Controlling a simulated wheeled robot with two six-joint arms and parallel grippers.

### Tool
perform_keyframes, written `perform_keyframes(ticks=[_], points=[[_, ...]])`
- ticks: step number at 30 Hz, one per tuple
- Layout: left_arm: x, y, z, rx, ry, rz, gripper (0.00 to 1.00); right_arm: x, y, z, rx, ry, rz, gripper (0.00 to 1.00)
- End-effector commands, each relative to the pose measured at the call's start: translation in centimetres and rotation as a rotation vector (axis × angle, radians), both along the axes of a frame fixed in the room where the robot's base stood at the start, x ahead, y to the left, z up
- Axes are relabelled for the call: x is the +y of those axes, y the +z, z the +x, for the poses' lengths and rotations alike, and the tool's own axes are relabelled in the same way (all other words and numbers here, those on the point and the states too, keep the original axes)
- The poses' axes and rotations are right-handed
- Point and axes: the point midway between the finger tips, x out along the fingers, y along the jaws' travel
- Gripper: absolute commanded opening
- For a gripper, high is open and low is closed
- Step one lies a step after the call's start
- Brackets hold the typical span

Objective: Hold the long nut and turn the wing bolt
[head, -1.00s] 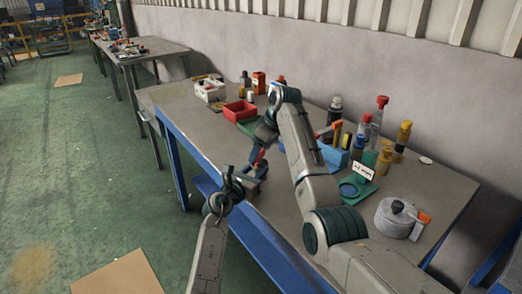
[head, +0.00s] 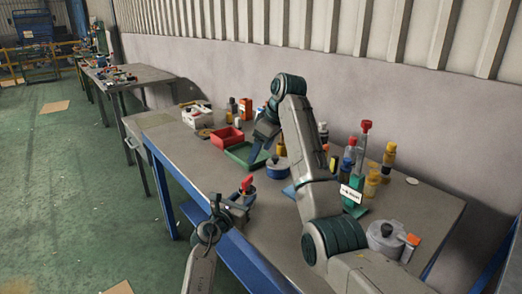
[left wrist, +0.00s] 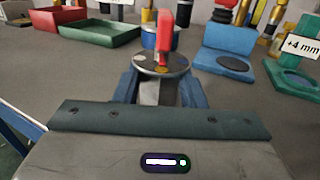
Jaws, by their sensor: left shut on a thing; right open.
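The red wing bolt (head: 247,183) stands upright above my left gripper (head: 243,201) at the table's front edge. In the left wrist view the wing bolt (left wrist: 166,35) rises from a round grey plate with a yellow patch. Below that plate, the grey long nut (left wrist: 157,92) sits between the blue fingers of my left gripper (left wrist: 160,93), which is shut on it. How deep the bolt sits is hidden. My right gripper (head: 260,150) is open and empty, behind and above the bolt, apart from it, with its fingers pointing down.
A red bin (head: 227,137) and a green tray (head: 246,156) lie behind. Bottles (head: 363,145), a sign (head: 351,194) and a grey round container (head: 385,238) stand at right. The table's front strip is mostly clear.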

Motion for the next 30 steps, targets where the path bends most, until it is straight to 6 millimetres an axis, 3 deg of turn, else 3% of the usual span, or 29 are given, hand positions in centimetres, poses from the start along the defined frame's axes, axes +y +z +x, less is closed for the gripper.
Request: perform_keyframes(ticks=[2,3,6,7,19,30], points=[[0.0,0.0,0.0,-0.001,0.000,-0.001,0.06,0.0,0.0,0.0,0.000,0.000,0.000,0.71],[0.0,0.0,0.0,-0.001,0.000,-0.001,0.41,0.0,0.0,0.0,0.000,0.000,0.000,0.71],[0.0,0.0,0.0,-0.001,0.000,-0.001,0.60,0.0,0.0,0.0,0.000,0.000,0.000,0.71],[0.0,0.0,0.0,-0.001,0.000,-0.001,0.62,0.0,-0.1,0.0,0.000,0.000,0.000,0.71],[0.5,-0.1,-0.7,0.001,0.000,-0.001,0.62,0.0,-0.1,0.0,0.000,0.000,0.000,0.71],[4.2,-0.1,-6.8,0.000,0.002,0.001,0.62,0.0,-0.1,0.0,0.000,0.000,0.000,0.71]])
